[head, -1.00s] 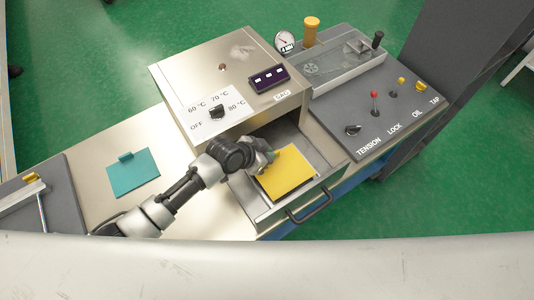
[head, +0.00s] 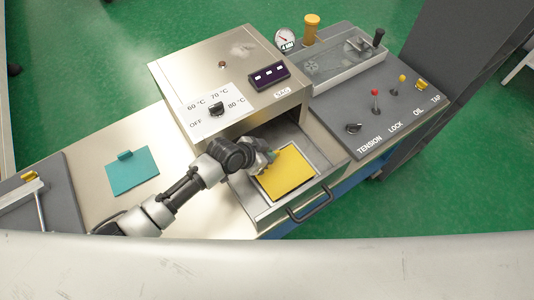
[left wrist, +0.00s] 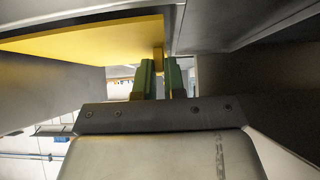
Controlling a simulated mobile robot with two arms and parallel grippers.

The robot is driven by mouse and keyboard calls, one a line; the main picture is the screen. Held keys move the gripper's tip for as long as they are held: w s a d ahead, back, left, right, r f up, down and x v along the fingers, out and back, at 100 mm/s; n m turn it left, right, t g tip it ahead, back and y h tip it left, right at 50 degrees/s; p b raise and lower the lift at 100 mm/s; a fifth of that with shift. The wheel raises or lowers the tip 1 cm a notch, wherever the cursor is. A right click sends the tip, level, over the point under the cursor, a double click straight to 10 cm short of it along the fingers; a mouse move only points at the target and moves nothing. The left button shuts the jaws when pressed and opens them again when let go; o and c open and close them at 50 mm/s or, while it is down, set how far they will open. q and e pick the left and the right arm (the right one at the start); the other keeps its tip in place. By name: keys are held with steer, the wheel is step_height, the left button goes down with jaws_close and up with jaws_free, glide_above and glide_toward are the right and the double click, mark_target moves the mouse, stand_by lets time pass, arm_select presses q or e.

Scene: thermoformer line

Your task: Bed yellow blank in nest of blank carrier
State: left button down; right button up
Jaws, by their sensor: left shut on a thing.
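The yellow blank (head: 289,174) is a flat square sheet lying over the blank carrier (head: 314,177) in the pulled-out drawer. A thin pale and dark border of the carrier shows around it. My left gripper (head: 270,156) is at the blank's upper left edge. In the left wrist view the green fingers (left wrist: 161,80) close on the small upright tab of the yellow blank (left wrist: 95,42). Whether the blank lies fully flat in the nest I cannot tell; its upper left corner is hidden by the gripper. My right gripper is out of view.
The heater housing (head: 222,85) with dial and display stands just behind the drawer. The drawer handle (head: 311,207) is at the front. A teal sheet with a tab (head: 132,173) lies on the bench at left. The control panel (head: 385,125) is at right.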

arm_select(q)
steer(key=shift+f+b, duration=0.35)
steer(key=shift+f, duration=0.15)
steer(key=c, duration=1.1)
jaws_free()
steer(key=v, duration=1.1)
steer(key=shift+b, duration=0.4)
